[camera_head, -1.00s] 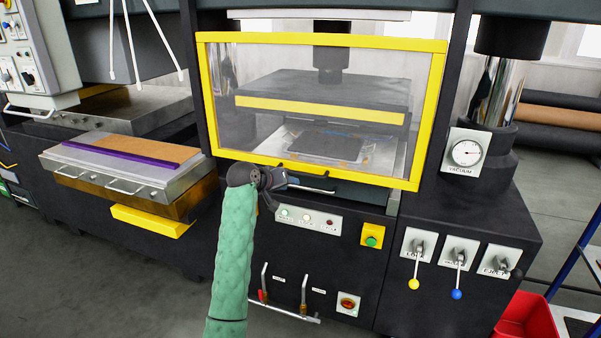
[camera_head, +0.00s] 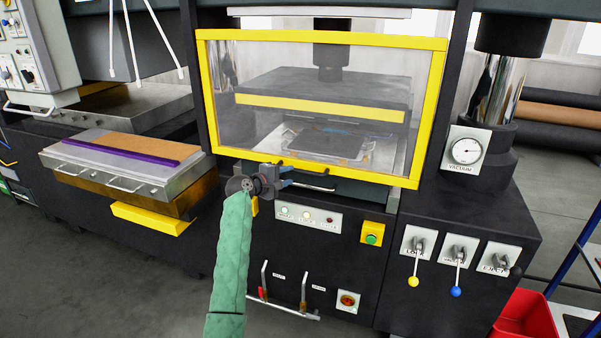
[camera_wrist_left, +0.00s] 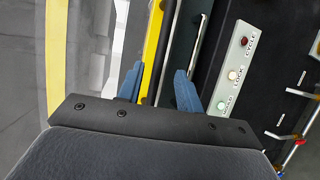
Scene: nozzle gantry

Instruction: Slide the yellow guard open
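The yellow guard (camera_head: 320,38) is a yellow frame around a clear pane, down across the front of the press. Its black handle (camera_head: 305,184) runs along the lower bar and is partly hidden by my left gripper (camera_head: 286,176). In the left wrist view, my left gripper (camera_wrist_left: 160,86) has its two blue fingers apart. The black handle (camera_wrist_left: 166,52) and the yellow lower bar (camera_wrist_left: 152,50) show in the gap between or just beyond the fingertips. I cannot tell whether the fingers touch the handle. My right gripper is not in view.
A button panel (camera_head: 308,217) and a green button on a yellow box (camera_head: 372,235) sit below the guard. Levers with yellow and blue knobs (camera_head: 456,266) are at the right. A metal drawer-like tray (camera_head: 110,188) juts out at the left.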

